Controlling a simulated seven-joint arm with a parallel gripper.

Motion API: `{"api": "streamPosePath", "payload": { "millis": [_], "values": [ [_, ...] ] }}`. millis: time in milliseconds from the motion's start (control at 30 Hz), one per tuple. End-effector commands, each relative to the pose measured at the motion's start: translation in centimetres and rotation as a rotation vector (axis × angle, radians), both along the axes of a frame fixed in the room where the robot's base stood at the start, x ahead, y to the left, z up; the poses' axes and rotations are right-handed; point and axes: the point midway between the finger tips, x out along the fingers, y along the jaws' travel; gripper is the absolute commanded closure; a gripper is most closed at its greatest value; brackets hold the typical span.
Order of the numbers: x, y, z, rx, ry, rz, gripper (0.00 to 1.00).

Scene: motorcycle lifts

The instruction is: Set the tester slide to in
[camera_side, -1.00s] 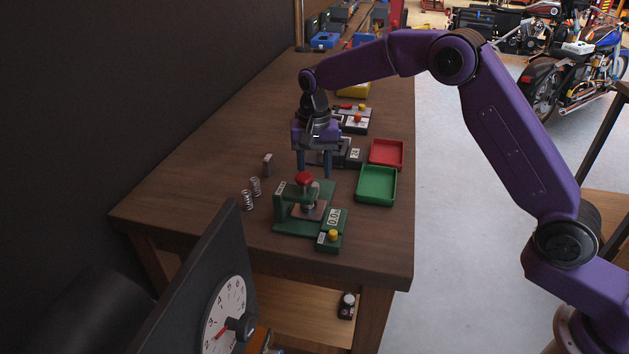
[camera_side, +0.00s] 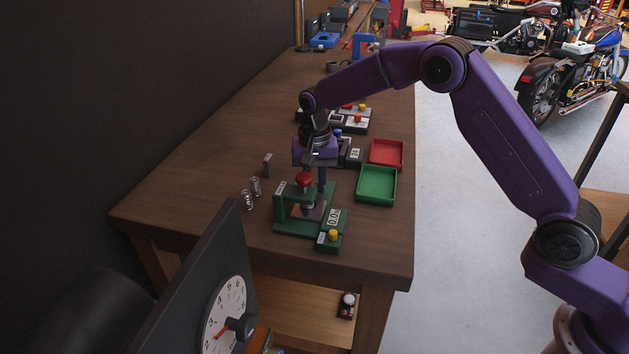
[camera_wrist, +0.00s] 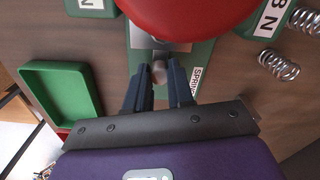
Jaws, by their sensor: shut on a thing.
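The green tester (camera_side: 283,212) stands near the front end of the bench, with a red knob (camera_side: 304,179) on top, a readout and a yellow button. Its slide (camera_side: 306,211) is a flat plate low in the tester, under the knob; part of it also shows in the wrist view (camera_wrist: 178,46). My gripper (camera_wrist: 160,78) is behind the tester, fingers pointing down, shut on a small grey-brown handle (camera_wrist: 159,72) at the slide's end. The red knob hides much of the slide in the wrist view, so how far in it sits is hard to tell.
A green tray (camera_side: 376,185) and a red tray (camera_side: 386,153) lie to the right. Other testers (camera_side: 350,155) sit behind my gripper. A dial panel (camera_side: 222,310) rises in the foreground.

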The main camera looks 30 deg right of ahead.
Motion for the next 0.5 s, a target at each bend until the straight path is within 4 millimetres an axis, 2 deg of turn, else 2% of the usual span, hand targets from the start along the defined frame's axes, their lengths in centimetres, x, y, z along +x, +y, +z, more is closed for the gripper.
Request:
{"api": "streamPosePath", "payload": {
  "millis": [300,500],
  "values": [
    [-2.4,2.4,0.1,0.0,0.0,0.001,1.0],
    [-2.6,2.6,0.1,0.0,0.002,0.001,1.0]
  ]
}}
